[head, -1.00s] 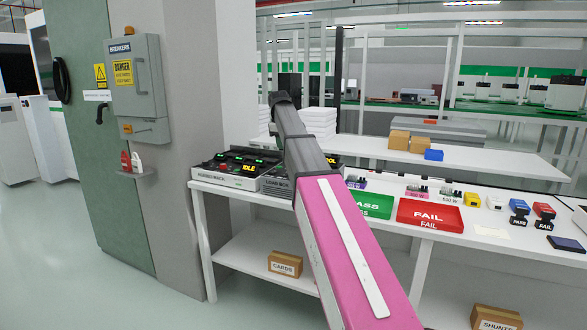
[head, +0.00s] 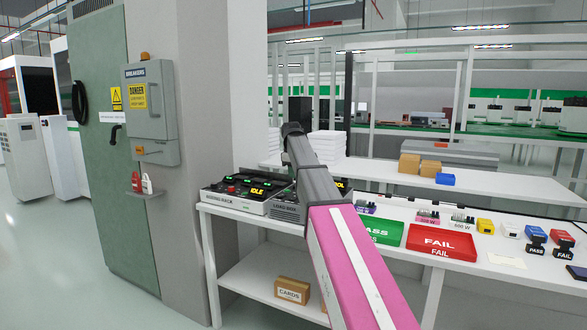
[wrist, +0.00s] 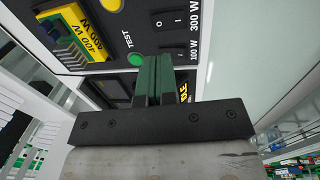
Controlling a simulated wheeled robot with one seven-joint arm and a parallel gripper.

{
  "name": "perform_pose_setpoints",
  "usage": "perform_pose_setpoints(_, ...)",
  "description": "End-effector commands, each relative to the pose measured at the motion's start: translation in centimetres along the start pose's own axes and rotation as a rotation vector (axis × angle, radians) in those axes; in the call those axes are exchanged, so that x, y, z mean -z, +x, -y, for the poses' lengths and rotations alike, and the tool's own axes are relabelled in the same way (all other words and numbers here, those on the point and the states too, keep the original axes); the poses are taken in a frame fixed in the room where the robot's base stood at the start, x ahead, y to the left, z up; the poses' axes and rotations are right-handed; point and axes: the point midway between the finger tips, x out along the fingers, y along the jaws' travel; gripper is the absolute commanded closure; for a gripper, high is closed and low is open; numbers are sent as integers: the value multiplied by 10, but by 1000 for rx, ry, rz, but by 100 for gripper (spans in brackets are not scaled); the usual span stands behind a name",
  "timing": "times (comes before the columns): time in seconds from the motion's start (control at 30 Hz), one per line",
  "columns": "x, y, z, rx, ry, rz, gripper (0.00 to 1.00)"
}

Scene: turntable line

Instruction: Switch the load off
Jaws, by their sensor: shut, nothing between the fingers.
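The load box (head: 285,208) stands on the white bench beside the burn-in rack unit (head: 236,199), partly hidden by my arm. In the wrist view its dark panel (wrist: 208,8) fills the top, with a green TEST button (wrist: 136,59), O and I marks, and 300 W and 100 W labels. A yellow 400 W card (wrist: 85,28) sits at its left. My gripper (wrist: 154,62) is shut and empty, its fingertips in front of the panel's lower edge, just right of the TEST button. Contact cannot be told. The fingers hide part of the panel and a display with yellow lettering (wrist: 184,92).
A green PASS tray (head: 384,230) and a red FAIL tray (head: 441,242) lie on the bench to the right, with several cards and stamps. A grey breaker box (head: 151,113) hangs on the cabinet at the left. A CARDS box (head: 291,290) sits on the lower shelf.

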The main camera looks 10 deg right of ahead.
Motion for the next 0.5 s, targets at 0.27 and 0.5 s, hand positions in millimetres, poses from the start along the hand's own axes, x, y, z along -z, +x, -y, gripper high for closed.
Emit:
perform_pose_setpoints(0.27,0,52,1,1,0,0,100)
perform_pose_setpoints(0.5,0,81,0,0,0,0,100)
